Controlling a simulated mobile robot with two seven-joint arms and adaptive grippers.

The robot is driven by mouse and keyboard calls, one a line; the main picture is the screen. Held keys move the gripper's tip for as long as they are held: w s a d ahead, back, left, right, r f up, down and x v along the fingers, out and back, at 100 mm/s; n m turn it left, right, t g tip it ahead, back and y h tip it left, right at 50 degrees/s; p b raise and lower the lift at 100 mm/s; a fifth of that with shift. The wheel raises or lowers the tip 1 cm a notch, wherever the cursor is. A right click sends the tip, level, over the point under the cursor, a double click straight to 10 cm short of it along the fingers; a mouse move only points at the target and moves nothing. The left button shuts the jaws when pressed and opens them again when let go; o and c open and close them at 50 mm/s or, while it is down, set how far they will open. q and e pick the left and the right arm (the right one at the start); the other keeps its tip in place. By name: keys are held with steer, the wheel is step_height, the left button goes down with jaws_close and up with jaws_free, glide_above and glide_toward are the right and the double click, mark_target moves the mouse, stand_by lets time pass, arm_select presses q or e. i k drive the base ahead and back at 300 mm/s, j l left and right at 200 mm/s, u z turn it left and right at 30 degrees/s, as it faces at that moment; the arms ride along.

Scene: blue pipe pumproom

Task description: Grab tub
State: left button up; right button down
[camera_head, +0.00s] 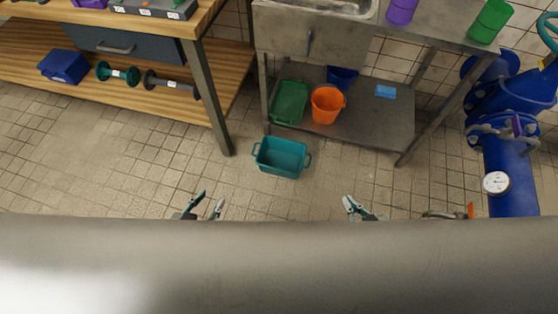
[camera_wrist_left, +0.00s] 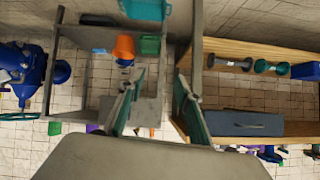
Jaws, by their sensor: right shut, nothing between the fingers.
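A teal tub (camera_head: 282,157) with two side handles stands upright on the tiled floor, in front of the metal sink table. It appears empty. In the left wrist view the tub (camera_wrist_left: 145,9) shows at the top edge, partly cut off. My left gripper (camera_head: 208,204) is open and empty, nearer to me and left of the tub. In the left wrist view my left gripper (camera_wrist_left: 158,74) has its two fingers spread apart with nothing between them. My right gripper (camera_head: 348,203) is shut and empty, nearer to me and right of the tub. Neither gripper touches the tub.
A metal lower shelf (camera_head: 375,123) holds a green tub (camera_head: 289,102), an orange bucket (camera_head: 327,104) and a blue bucket (camera_head: 342,78). A wooden workbench (camera_head: 120,98) stands left, blue pipes (camera_head: 510,170) right. The floor around the teal tub is clear.

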mark_target(284, 158)
steer(key=i+l, duration=0.15)
steer(key=l, duration=0.2)
steer(key=i+l+u, duration=0.1)
steer(key=l, duration=0.2)
steer(key=i+l+u, duration=0.1)
steer(key=l, duration=0.25)
steer(key=i+l, duration=0.6)
steer(key=l+u, duration=0.05)
steer(key=l, duration=0.05)
